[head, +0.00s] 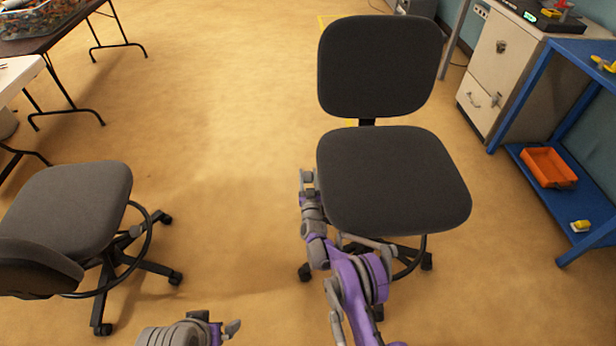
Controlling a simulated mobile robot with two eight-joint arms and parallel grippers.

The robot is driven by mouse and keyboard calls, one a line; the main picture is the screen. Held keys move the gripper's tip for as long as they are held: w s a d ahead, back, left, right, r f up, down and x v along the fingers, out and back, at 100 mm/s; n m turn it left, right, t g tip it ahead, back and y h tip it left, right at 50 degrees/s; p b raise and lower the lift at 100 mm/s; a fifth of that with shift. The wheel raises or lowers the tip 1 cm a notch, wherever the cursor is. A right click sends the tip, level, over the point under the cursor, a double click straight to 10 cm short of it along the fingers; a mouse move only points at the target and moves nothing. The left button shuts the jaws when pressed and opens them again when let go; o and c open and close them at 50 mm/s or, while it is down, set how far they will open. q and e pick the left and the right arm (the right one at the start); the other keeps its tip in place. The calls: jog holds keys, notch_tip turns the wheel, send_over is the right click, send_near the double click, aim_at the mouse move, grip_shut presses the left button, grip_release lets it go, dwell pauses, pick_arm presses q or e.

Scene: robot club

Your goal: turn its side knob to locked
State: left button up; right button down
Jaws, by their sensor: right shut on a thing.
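A dark grey office chair (393,180) stands right of centre, its seat facing me and its backrest behind. My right gripper (307,178) is at the left edge of its seat, shut on the chair's side knob. The knob is hidden by the gripper and the seat edge, so its setting does not show. My purple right arm reaches up from the bottom, in front of the chair's base. My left gripper (224,328) is low at the bottom edge, away from the chair, and its jaw opening is unclear.
A second grey office chair (72,200) stands at the left. Tables with black folding legs (62,85) are at the upper left. A blue shelf unit (585,210) with an orange bin (548,166) and a light cabinet (490,85) line the right. The floor between the chairs is clear.

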jog(key=t+b, duration=0.3)
jog(key=b, duration=0.2)
jog(key=shift+f+t+b, duration=0.15)
jog(key=shift+t+b, duration=0.15)
jog(key=shift+s+r+t+b, duration=0.1)
jog(key=shift+r+t+b, duration=0.1)
jog(key=shift+t+b, duration=0.35)
jog(key=shift+r+t, duration=0.1)
jog(key=shift+t, duration=0.35)
jog(key=shift+s, duration=0.1)
jog(key=shift+c, duration=1.8)
grip_release()
